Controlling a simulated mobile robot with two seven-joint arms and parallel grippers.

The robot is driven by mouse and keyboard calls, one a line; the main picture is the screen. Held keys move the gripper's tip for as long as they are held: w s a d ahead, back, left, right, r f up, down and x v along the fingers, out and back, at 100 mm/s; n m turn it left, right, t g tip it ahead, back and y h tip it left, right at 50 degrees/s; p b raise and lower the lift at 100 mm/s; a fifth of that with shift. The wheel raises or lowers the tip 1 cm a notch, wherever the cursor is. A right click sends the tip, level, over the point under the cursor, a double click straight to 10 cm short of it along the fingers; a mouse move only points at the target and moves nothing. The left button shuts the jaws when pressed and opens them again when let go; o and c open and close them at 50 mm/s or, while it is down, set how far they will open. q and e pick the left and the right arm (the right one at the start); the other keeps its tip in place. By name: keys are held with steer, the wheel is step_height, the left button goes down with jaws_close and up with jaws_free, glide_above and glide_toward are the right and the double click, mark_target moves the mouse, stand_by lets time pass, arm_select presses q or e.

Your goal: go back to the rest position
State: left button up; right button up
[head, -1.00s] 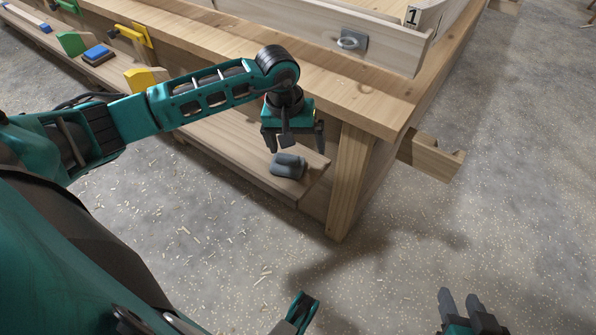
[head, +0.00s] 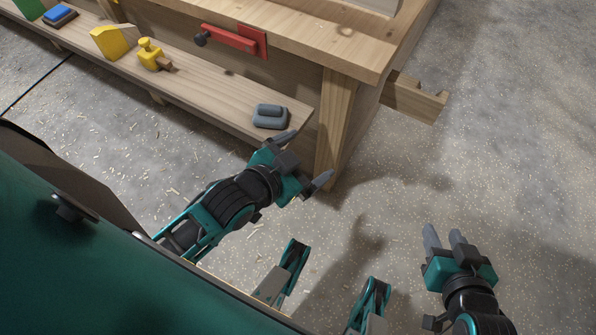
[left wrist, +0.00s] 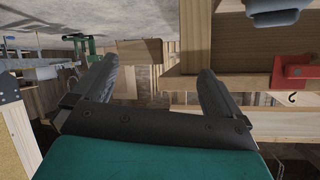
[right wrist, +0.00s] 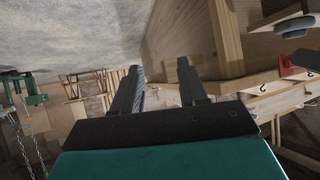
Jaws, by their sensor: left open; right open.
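My left gripper (head: 308,160) is open and empty in front of the workbench's lower shelf, with its fingers spread wide. In the left wrist view its two fingers (left wrist: 158,85) stand apart with nothing between them. My right gripper (head: 444,240) is open and empty over the bare floor at the right, its fingers closer together than the left ones. The right wrist view shows its fingers (right wrist: 162,88) with a gap and nothing held.
The wooden workbench (head: 340,125) fills the upper left and middle. A grey object (head: 269,117) lies on its shelf (head: 215,98), near the left gripper. A red clamp (head: 235,40) sticks out from the bench front. Yellow tools (head: 150,56) sit further left. The floor at right (head: 510,130) is clear.

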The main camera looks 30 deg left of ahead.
arm_select(q)
steer(key=s+a+r+n+p, duration=0.1)
steer(key=s+r+p, duration=0.1)
steer(key=r+p, duration=0.3)
steer(key=s+a+r+n+g+y+p, duration=0.1)
steer(key=r+p, duration=0.3)
steer(key=p, duration=0.8)
steer(key=shift+s+a+r+n+g, duration=0.35)
steer(key=shift+s+a+n, duration=0.2)
steer(key=shift+s, duration=0.25)
arm_select(e)
steer(key=s+d+r+h, duration=0.1)
steer(key=d+r, duration=0.2)
steer(key=r, duration=0.9)
steer(key=shift+s+d, duration=0.2)
steer(key=shift+s, duration=0.15)
arm_select(q)
steer(key=shift+a, duration=0.1)
steer(key=shift+c, duration=0.5)
